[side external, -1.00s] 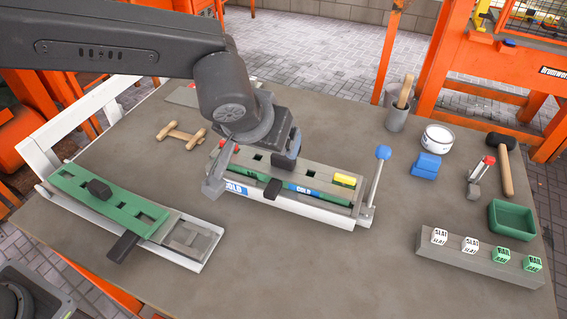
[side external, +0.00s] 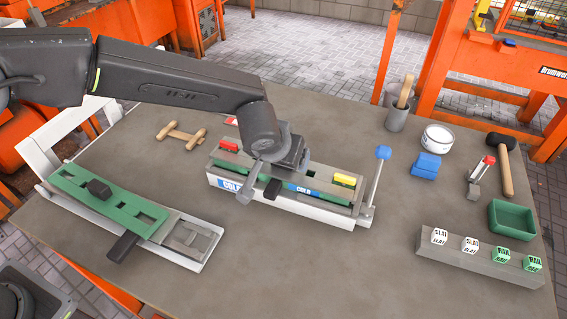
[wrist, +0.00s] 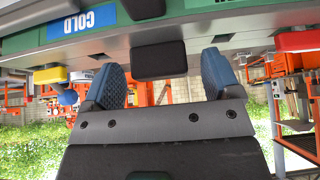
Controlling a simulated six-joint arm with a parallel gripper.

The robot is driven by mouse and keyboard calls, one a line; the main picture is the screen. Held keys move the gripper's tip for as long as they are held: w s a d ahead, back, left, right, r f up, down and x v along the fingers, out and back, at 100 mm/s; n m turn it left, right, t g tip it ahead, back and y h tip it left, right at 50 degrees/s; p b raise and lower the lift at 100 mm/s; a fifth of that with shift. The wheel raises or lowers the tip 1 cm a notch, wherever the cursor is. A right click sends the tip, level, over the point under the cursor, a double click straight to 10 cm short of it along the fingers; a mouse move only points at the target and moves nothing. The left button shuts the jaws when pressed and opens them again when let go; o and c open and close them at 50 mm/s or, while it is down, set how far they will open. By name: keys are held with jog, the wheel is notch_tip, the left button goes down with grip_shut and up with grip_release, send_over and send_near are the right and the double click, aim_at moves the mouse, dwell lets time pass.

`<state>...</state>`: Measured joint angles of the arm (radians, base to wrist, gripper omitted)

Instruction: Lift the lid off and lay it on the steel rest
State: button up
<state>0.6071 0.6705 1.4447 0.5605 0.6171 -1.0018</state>
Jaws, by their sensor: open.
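A long mould with blue COLD labels (side external: 303,189) sits mid-table. Its grey and green top has a black handle (side external: 272,188) at the front, which also shows in the wrist view (wrist: 158,60). My gripper (side external: 271,179) is over the mould's middle and hides part of the top. In the wrist view the blue-padded fingertips (wrist: 161,74) are open, one on each side of the handle, with visible gaps. At the left, a green slotted plate (side external: 80,191) with a black knob lies on a pale metal frame (side external: 207,246). Which part is the steel rest is unclear.
A red block (side external: 229,145) and a yellow block (side external: 344,180) sit at the mould's ends. A blue-knobbed lever (side external: 383,153) rises at its right. A wooden bar piece (side external: 181,134) lies behind. Lettered cubes stand on a grey bar (side external: 480,260) at right. The front-middle table is clear.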

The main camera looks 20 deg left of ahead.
jog(key=c, duration=1.5)
jog(key=shift+r, duration=0.15)
jog(key=shift+r, duration=0.6)
notch_tip(320, 180, up, 3)
jog(key=shift+f, duration=0.1)
jog(key=a+r, duration=0.7)
jog(key=a, duration=0.4)
jog(key=w+a+f, duration=0.3)
jog(key=w+a, duration=0.4)
jog(key=w+a+f, duration=0.3)
jog(key=w+a, duration=0.4)
jog(key=w+a+f, duration=0.3)
jog(key=w+a, duration=0.4)
jog(key=w, duration=0.1)
jog(key=shift+a+f, duration=0.1)
jog(key=shift+f, duration=0.3)
